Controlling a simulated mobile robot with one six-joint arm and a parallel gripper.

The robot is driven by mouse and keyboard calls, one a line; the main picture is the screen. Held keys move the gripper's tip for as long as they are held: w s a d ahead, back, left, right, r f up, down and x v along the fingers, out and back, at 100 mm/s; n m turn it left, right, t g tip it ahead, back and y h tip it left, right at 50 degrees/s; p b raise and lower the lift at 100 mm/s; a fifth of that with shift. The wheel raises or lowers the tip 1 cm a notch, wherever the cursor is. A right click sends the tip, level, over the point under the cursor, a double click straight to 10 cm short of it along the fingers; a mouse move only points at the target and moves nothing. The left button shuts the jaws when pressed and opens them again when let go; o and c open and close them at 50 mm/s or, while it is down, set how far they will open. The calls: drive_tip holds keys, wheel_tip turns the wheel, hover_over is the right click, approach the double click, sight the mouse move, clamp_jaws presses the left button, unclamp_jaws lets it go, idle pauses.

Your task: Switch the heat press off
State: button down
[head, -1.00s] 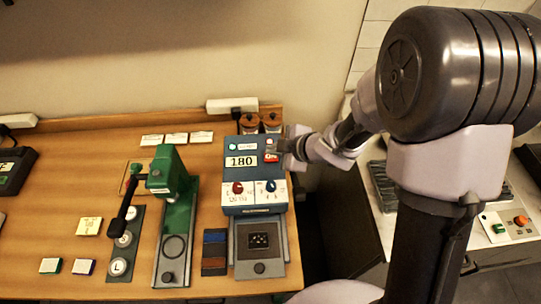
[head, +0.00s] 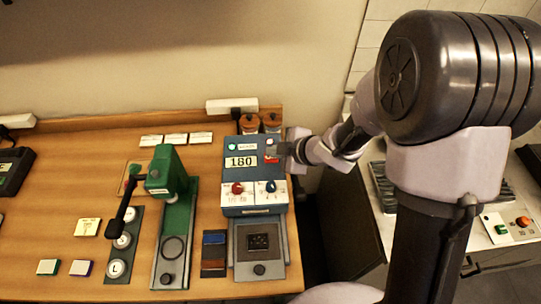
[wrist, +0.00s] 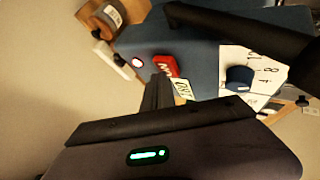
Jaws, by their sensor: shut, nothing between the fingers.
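The heat press (head: 246,205) is a blue box with a white display reading 180, a red knob, a dark blue knob and a grey lower plate. Its red switch (head: 271,160), at the upper right of the panel, is partly covered by my gripper (head: 274,150) in the head view. In the wrist view the red switch (wrist: 166,65) bears white lettering, partly hidden. My gripper (wrist: 160,90) is shut and empty, its tips right by the switch; I cannot tell whether they touch.
A green hand press (head: 172,210) stands left of the heat press. Two lidded jars (head: 260,122) and a white power strip (head: 232,105) are behind it. A second counter (head: 345,200) with a tray and a small button box (head: 508,228) lies to the right.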

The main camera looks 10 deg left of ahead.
sight(274, 159)
idle(0.3)
drive_tip(key=shift+r+p, duration=0.85)
drive_tip(key=shift+p, duration=0.05)
drive_tip(key=shift+r, duration=0.1)
wheel_tip(274, 159, up, 6)
drive_tip(key=p, duration=0.5)
drive_tip(key=shift+p, duration=0.4)
